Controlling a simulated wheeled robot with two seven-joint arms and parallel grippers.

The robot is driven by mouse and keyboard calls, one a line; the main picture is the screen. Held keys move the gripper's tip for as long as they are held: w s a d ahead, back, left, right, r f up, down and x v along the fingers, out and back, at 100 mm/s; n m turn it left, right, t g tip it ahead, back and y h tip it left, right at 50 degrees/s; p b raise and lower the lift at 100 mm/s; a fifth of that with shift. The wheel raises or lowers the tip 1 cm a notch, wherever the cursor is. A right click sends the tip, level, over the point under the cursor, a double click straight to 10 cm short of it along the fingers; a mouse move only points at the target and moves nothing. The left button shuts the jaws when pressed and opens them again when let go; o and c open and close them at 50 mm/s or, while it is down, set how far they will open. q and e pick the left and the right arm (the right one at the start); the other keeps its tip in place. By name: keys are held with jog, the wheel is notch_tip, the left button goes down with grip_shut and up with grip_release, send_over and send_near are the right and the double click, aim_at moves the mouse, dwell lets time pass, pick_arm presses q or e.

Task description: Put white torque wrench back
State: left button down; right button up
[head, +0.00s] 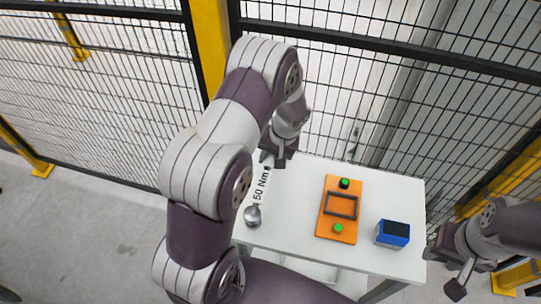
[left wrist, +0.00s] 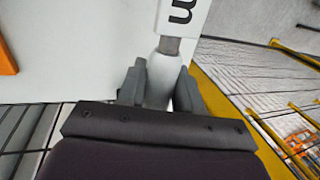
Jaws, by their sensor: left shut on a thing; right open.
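The white torque wrench (head: 260,188), marked "50 Nm", is at the left edge of the white table in the head view, with its round metal head toward the front. My left gripper (head: 279,158) is at its far end. In the left wrist view the left gripper (left wrist: 160,88) is shut around the wrench's pale handle end (left wrist: 161,80). I cannot tell whether the wrench touches the table. My right gripper (head: 448,272) is open and empty beyond the table's right front corner; it is partly cut off by my arm.
The white table (head: 290,252) also carries an orange panel (head: 326,222) with a dark frame and green buttons, and a blue box (head: 392,233) with a dark top. A black mesh fence (head: 400,100) with yellow posts (head: 211,40) stands close behind the table.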

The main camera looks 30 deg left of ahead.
pick_arm(q)
jog(key=shift+b+x, duration=0.5)
jog(key=shift+x, duration=0.6)
jog(key=shift+w+d+f, duration=0.1)
jog(key=shift+w+d, duration=0.1)
pick_arm(e)
jog(key=shift+w+f, duration=0.1)
jog(key=shift+f, duration=0.85)
pick_arm(q)
jog(key=shift+s, duration=0.1)
jog(key=shift+f+b, duration=0.35)
jog(key=shift+f, duration=0.05)
pick_arm(e)
jog(key=shift+f, duration=0.3)
pick_arm(q)
jog(key=c, duration=0.7)
grip_release()
jog(key=shift+r, duration=0.1)
